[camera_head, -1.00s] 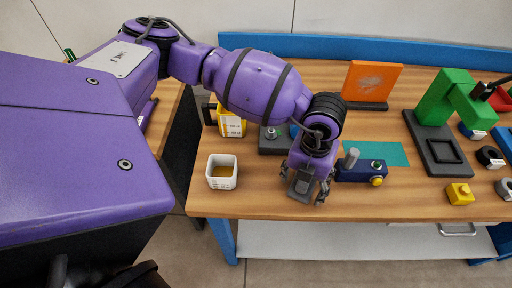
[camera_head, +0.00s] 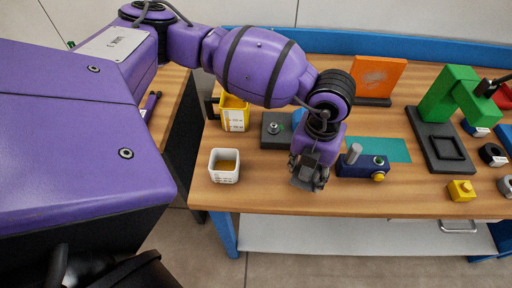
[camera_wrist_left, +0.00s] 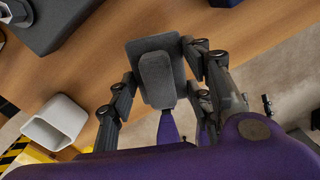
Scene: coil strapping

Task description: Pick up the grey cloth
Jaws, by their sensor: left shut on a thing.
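The grey cloth (camera_head: 304,181) is a small folded grey pad at the end of my left gripper (camera_head: 313,175). In the left wrist view the cloth (camera_wrist_left: 153,50) sits between the two dark fingers of the left gripper (camera_wrist_left: 163,85), which are shut on it. It appears above the wooden table near its front edge. I cannot tell the exact gap to the table top. My right gripper is in neither view.
A dark blue block with a grey post (camera_head: 360,168) stands close to the right of the gripper. A white cup (camera_head: 224,174) and a yellow container (camera_head: 234,118) stand to its left. A green stand (camera_head: 447,105) and an orange panel (camera_head: 374,76) are farther right on the table (camera_head: 270,196).

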